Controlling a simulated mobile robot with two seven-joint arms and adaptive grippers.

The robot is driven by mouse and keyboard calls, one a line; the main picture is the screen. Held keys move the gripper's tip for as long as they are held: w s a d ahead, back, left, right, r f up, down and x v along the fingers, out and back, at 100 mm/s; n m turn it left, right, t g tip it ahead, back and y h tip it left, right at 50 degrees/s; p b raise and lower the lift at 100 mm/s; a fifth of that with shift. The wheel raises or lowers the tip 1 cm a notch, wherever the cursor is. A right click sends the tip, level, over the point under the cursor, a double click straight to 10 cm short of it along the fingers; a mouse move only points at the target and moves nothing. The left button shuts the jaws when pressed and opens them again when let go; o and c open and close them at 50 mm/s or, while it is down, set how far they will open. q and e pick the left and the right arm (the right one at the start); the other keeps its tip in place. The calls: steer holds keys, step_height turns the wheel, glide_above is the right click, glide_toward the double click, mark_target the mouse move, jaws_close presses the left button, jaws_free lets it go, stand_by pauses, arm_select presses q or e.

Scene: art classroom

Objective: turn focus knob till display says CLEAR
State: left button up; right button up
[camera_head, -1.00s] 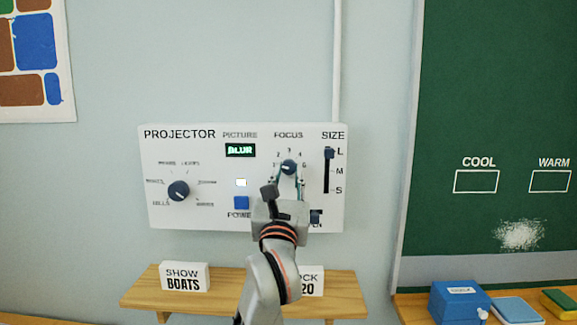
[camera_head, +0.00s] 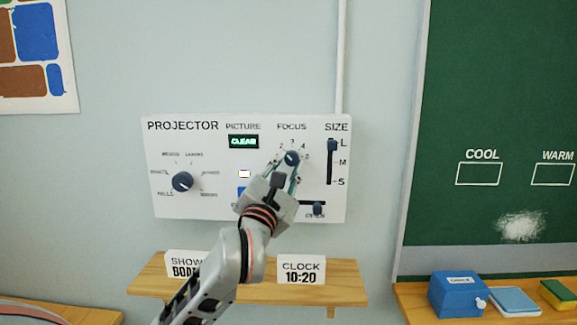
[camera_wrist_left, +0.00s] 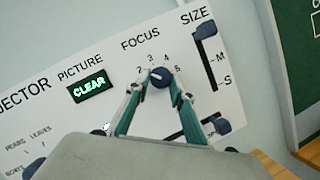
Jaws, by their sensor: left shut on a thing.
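The white projector panel (camera_head: 220,207) is fixed to the wall. Its picture display (camera_head: 243,142) reads CLEAR in green letters, and the same word shows on the display in the left wrist view (camera_wrist_left: 88,87). The dark blue focus knob (camera_head: 291,157) sits under the FOCUS label, with numbers around it. My left gripper (camera_head: 289,170) is shut on the focus knob, and its two fingers lie on either side of the knob (camera_wrist_left: 160,77) in the left wrist view. My right gripper is not in view.
A larger knob (camera_head: 183,182) is at the panel's left. The SIZE slider (camera_head: 332,146) stands right of the focus knob, and another slider (camera_head: 317,209) is below. A wooden shelf (camera_head: 330,292) holds a clock card (camera_head: 301,270) and a show card.

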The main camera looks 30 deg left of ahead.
arm_select(q)
steer(key=shift+r, duration=0.1)
steer(key=o, duration=1.1)
steer(key=shift+o, duration=0.2)
step_height(320, 180, up, 10)
